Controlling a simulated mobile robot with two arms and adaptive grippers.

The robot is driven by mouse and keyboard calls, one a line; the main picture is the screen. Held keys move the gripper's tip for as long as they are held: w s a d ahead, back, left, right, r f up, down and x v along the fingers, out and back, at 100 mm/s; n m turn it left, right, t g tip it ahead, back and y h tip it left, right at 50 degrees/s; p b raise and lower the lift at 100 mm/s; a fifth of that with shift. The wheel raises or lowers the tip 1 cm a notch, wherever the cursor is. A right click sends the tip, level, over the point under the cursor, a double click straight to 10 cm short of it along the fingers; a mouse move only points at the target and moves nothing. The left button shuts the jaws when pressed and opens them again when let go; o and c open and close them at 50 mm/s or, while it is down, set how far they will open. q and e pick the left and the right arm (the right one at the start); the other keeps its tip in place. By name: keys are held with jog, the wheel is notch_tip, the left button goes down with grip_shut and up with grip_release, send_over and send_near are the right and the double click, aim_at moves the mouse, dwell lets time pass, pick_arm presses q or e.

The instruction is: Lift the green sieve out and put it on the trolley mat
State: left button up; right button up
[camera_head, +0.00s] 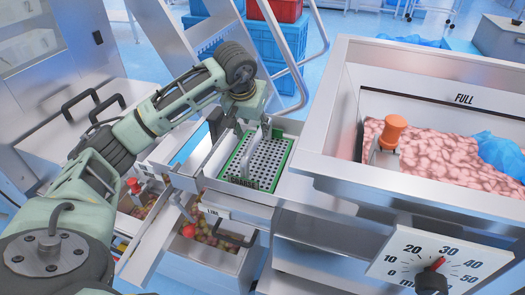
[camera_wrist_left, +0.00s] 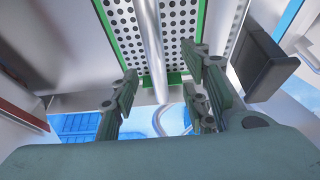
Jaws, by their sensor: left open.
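The green sieve (camera_head: 284,160) is a perforated metal plate in a green frame. In the head view it sits in a metal housing at the centre. In the left wrist view its perforated plate (camera_wrist_left: 182,22) and green rim show close up, with an upright metal bar in front of them. My left gripper (camera_head: 263,124) is over the sieve, at its far part. It is open, and in the left wrist view the bar runs between its fingers (camera_wrist_left: 160,68). I cannot tell if they touch the bar. I cannot pick out the trolley mat. My right gripper is not in view.
A steel hopper (camera_head: 343,110) marked FULL, holding pink lumps, an orange-handled tool (camera_head: 393,130) and blue plastic (camera_head: 503,152), stands right of the sieve. Open drawers with small round pieces (camera_head: 213,238) lie below. Blue crates (camera_head: 265,42) and a metal rail are behind. A dial (camera_head: 440,256) is front right.

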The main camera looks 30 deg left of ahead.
aim_at(257, 136)
pick_arm(q)
jog(key=shift+f, duration=0.6)
jog(key=x, duration=0.2)
jog(key=b+x, duration=0.1)
jog(key=x, duration=0.1)
jog(key=shift+w+d+f, duration=0.2)
jog(key=shift+d+f, duration=0.05)
jog(key=shift+f, duration=0.05)
jog(key=shift+w+f, duration=0.1)
jog(key=shift+f, duration=0.1)
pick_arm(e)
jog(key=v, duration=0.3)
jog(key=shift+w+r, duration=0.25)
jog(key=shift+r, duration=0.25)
pick_arm(q)
jog(key=shift+c, duration=0.3)
grip_shut()
jog(key=shift+r, duration=0.1)
